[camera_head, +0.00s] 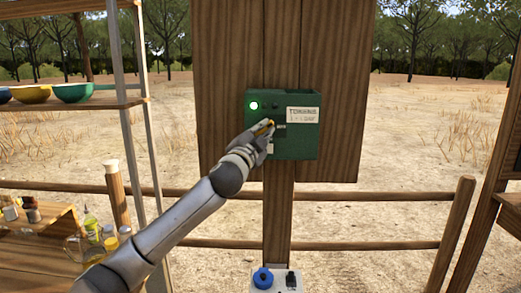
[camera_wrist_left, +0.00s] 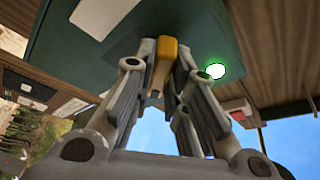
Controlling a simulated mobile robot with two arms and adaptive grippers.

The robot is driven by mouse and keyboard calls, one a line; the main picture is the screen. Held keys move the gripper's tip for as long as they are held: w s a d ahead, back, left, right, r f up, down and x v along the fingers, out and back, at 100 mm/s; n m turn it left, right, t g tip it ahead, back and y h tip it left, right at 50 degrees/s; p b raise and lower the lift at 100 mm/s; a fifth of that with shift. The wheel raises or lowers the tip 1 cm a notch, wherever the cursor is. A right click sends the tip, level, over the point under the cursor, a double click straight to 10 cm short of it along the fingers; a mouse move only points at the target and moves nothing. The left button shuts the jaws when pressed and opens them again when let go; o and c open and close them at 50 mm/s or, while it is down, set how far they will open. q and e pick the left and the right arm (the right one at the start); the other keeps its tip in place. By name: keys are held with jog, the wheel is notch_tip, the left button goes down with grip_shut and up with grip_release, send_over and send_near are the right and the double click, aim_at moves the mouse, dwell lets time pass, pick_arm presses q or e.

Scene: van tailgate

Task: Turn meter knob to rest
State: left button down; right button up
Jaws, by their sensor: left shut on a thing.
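The green meter box (camera_head: 297,146) is fixed to a brown wooden board, with a lit green lamp (camera_head: 253,105) at its upper left and a white label (camera_head: 303,114) at its upper right. My left gripper (camera_head: 268,128) reaches the front of the box and is shut on the yellow knob (camera_wrist_left: 167,49). In the left wrist view the knob sits between the fingertips of the left gripper (camera_wrist_left: 163,62), against the green face (camera_wrist_left: 62,62). The gripper hides part of the knob in the head view. My right gripper is not in view.
Below the board is a pale box (camera_head: 276,281) with a blue round part. Shelves with bowls (camera_head: 73,93) stand at the left, above a wooden table (camera_head: 40,262) with jars and bottles. A wooden rail fence (camera_head: 370,216) runs behind.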

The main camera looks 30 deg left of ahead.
pick_arm(q)
jog(key=n+y+b, duration=0.2)
jog(key=n+b, duration=0.2)
jog(key=n+y+b, duration=0.2)
jog(key=n+b, duration=0.2)
jog(key=shift+d+n+t, duration=0.1)
jog(key=shift+n+t, duration=0.2)
jog(key=n+y+b, duration=0.2)
jog(key=n, duration=0.2)
jog(key=shift+r+g, duration=0.2)
jog(key=shift+g, duration=0.2)
jog(key=shift+n+y+b, duration=0.45)
jog(key=shift+n+y, duration=0.05)
jog(key=shift+n, duration=0.1)
jog(key=shift+r, duration=0.2)
jog(key=c, duration=1.6)
grip_release()
jog(key=shift+o, duration=0.8)
jog(key=shift+w+f, duration=0.1)
jog(key=shift+w, duration=0.05)
jog(key=shift+w+f, duration=0.15)
jog(key=shift+f, duration=0.1)
jog(key=v, duration=1.2)
jog(key=shift+r, duration=0.15)
